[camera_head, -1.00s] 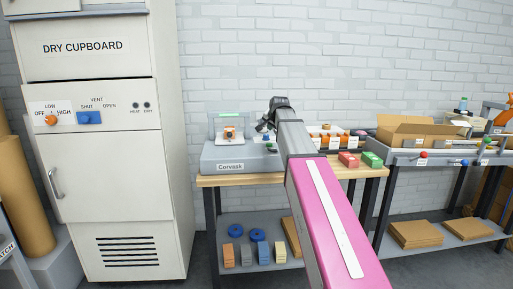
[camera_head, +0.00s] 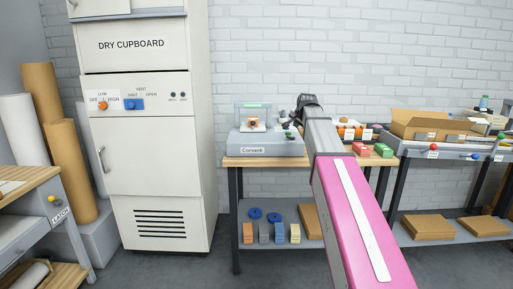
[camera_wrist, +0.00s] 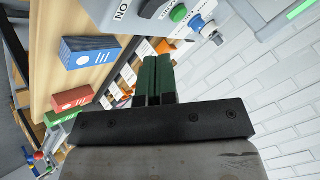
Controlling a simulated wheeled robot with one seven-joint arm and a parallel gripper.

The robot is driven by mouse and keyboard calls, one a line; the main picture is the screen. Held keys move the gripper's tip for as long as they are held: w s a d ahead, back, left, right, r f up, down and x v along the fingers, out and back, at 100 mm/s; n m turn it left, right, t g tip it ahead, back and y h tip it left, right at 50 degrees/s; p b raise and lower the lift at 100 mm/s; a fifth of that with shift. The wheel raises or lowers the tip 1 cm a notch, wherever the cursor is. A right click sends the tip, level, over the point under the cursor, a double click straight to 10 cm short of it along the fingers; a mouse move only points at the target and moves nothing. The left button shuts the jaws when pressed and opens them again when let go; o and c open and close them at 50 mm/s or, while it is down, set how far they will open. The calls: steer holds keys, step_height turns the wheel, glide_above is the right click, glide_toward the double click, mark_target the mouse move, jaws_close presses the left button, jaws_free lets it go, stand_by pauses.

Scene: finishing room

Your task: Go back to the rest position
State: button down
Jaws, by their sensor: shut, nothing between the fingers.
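My gripper (camera_wrist: 157,62) shows in the wrist view with its two dark green fingers side by side, closed together and empty. In the head view my pink and grey arm reaches forward over the workbench (camera_head: 262,161), and its links hide most of the gripper. In the wrist view the fingers point toward a grey machine with green and blue knobs (camera_wrist: 188,18). A blue box (camera_wrist: 88,52) lies on the wooden bench top to the left of the fingers, apart from them.
The grey Corvask machine (camera_head: 265,145) stands on the bench, with red (camera_head: 361,149) and green (camera_head: 383,150) boxes at right. A white dry cupboard (camera_head: 150,160) stands left of it. A cardboard box (camera_head: 428,122) is on the right-hand bench. The floor in front is clear.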

steer(key=s+f+n+g, duration=0.2)
steer(key=s+f, duration=0.6)
steer(key=f, duration=0.5)
steer(key=s+f+n+g, duration=0.25)
steer(key=s+f, duration=0.55)
steer(key=f, duration=0.6)
steer(key=s+f+n+g, duration=0.1)
steer(key=s+f+g, duration=0.1)
steer(key=s+f, duration=0.6)
steer(key=s+f+n+g+h, duration=0.1)
steer(key=s+f+n+g, duration=0.1)
steer(key=s+f, duration=0.6)
steer(key=s, duration=0.4)
steer(key=shift+s+a+f+g, duration=0.15)
steer(key=shift+s+a+g, duration=0.15)
steer(key=shift+s+g, duration=0.05)
